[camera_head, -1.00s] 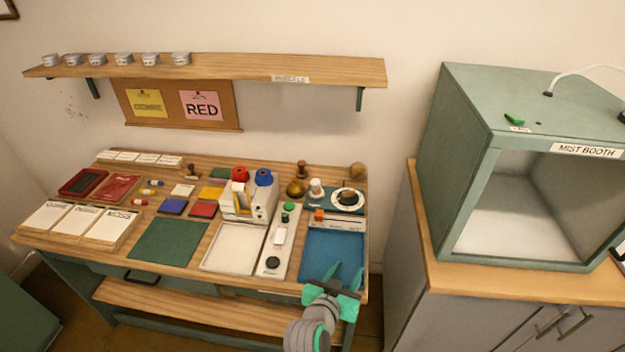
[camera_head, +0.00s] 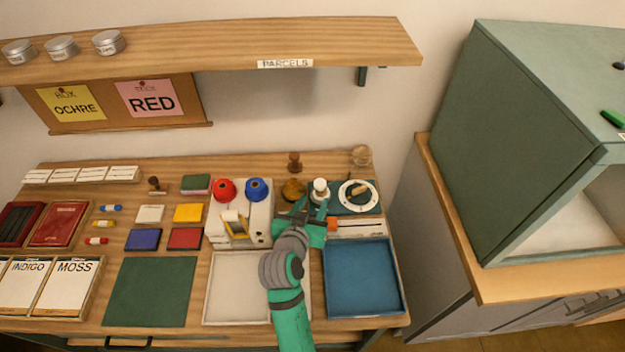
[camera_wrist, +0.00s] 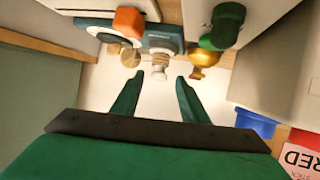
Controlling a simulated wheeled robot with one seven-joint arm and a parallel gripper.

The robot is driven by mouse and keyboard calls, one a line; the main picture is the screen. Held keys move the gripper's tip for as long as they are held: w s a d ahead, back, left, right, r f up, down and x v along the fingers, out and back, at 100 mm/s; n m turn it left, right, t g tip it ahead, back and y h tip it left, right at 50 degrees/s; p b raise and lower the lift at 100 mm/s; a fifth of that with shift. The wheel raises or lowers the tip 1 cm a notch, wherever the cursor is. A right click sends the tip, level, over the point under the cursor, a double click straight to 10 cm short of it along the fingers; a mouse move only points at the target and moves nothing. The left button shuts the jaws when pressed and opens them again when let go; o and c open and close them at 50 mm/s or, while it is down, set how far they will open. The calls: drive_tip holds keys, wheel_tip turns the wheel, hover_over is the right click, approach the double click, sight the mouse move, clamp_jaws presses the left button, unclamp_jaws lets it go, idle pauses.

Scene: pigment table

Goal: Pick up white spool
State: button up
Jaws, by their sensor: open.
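The white spool (camera_head: 320,186) stands upright at the back of the table, between a brass piece and a round white dial. In the wrist view, a pale ribbed spool shape (camera_wrist: 158,52) lies just beyond the fingertips, in line with the gap between them. My gripper (camera_head: 311,208) is open and empty, just in front of the spool in the head view. In the wrist view its two green fingers (camera_wrist: 160,76) are apart, with nothing between them. The fingers hide the spool's lower part in the head view.
A brass piece (camera_head: 293,190) stands close left of the spool and a white dial (camera_head: 358,195) close right. A blue tray (camera_head: 363,280) lies in front. The shelf (camera_head: 220,45) overhangs the back.

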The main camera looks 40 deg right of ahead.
sight(320, 191)
drive_tip(key=x, duration=0.4)
drive_tip(key=shift+w+d, duration=0.25)
drive_tip(key=shift+w, duration=0.05)
drive_tip(key=shift+w+d+f, duration=0.15)
drive_tip(key=shift+d+f, duration=0.15)
drive_tip(key=shift+d, duration=0.1)
drive_tip(key=shift+f+x, duration=0.2)
drive_tip(key=shift+x, duration=2.1)
drive_tip(key=shift+a, duration=0.15)
clamp_jaws()
